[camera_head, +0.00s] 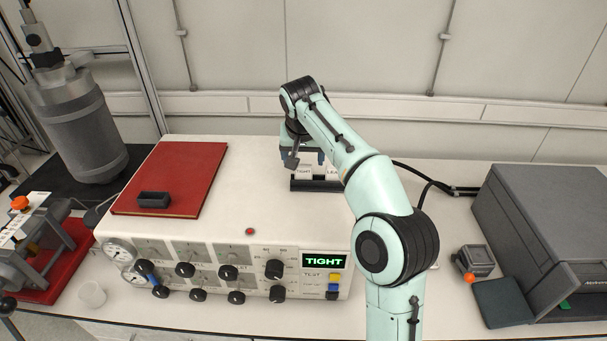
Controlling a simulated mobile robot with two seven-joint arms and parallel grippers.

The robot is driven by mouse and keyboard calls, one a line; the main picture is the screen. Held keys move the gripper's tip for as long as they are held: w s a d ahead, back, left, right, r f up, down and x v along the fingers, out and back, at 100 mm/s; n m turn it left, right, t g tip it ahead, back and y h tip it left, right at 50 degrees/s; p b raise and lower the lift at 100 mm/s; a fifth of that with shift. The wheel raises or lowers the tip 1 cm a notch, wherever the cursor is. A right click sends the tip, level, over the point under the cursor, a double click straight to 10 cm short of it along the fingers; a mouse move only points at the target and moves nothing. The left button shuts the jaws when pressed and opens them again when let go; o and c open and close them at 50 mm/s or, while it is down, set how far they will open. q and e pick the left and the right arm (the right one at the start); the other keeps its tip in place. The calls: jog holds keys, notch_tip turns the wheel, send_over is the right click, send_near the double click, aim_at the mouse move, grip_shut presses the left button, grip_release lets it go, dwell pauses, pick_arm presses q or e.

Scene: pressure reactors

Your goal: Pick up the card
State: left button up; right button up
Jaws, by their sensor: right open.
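Two white cards stand side by side in a black holder (303,186) on the top of the white control box, near its back. The left card (303,173) reads "TIGHT". The right card (333,171) seems to read "LEAK" and is partly hidden by my right arm. My right gripper (305,160) is open, pointing down just above and behind the left card. I cannot tell whether its fingers touch or surround that card. The display (325,261) on the control box's front also reads "TIGHT". My left gripper is out of view.
A grey vessel (80,125) stands at left. A dark grey machine (550,235) stands at right. The box top between book and holder is clear.

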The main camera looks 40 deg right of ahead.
aim_at(304, 165)
jog(key=x, duration=0.4)
jog(key=shift+d+f, duration=0.1)
jog(key=shift+f, duration=0.25)
jog(key=shift+c, duration=0.4)
jog(key=c, duration=1)
jog(key=shift+c, duration=0.2)
